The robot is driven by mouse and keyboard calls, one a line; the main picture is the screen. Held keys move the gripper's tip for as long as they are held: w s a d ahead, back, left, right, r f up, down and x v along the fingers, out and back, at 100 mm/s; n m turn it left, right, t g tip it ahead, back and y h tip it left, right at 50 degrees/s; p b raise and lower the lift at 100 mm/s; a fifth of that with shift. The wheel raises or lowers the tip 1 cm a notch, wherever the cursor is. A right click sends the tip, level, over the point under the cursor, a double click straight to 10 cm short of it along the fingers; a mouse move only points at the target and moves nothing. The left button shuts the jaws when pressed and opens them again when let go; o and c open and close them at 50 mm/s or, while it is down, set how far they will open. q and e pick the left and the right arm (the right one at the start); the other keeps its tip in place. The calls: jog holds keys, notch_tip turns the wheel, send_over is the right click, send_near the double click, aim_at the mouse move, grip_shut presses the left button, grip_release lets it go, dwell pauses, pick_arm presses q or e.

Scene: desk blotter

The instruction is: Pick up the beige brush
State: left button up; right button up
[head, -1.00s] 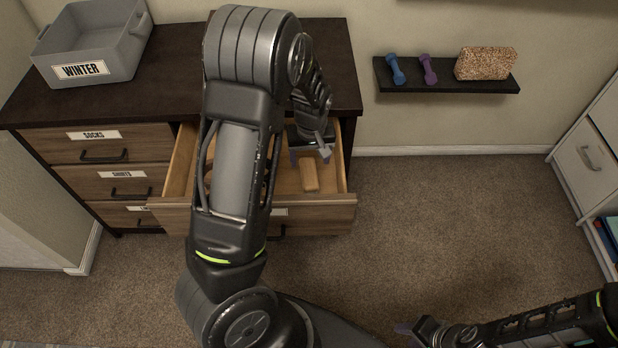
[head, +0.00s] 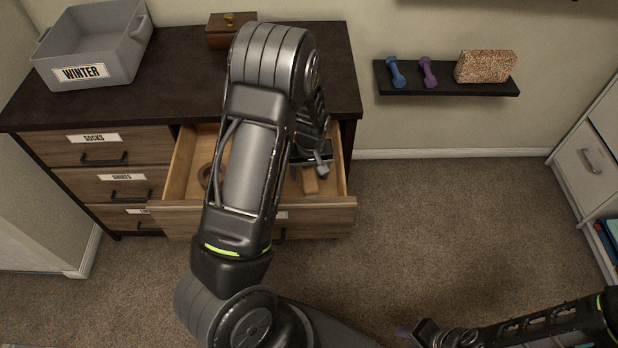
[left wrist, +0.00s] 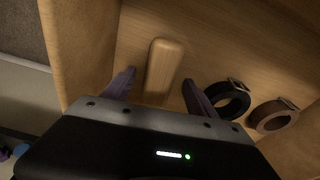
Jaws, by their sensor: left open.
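The beige brush (head: 310,185) lies in the open drawer, partly hidden by my left gripper in the head view. In the left wrist view the brush (left wrist: 165,68) is a rounded light-wood block on the drawer floor, its near end between my fingers. My left gripper (left wrist: 160,92) is open, with one purple finger on each side of the brush and visible gaps to it. The left gripper (head: 311,170) shows over the drawer in the head view. My right gripper (head: 405,330) is at the bottom edge, away from the drawer; its jaw opening is unclear.
The open drawer (head: 328,207) has walls close around my left gripper. A black coiled belt (left wrist: 233,103) and a brown one (left wrist: 272,117) lie right of the brush in the wrist view. A grey bin (head: 95,45) and a wooden box (head: 228,38) stand on the dresser.

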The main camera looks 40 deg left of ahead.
pick_arm(q)
notch_tip(320, 180, down, 2)
jog(key=shift+w+a, duration=0.1)
jog(key=shift+w, duration=0.05)
jog(key=shift+c, duration=0.6)
grip_shut()
dwell(0.5)
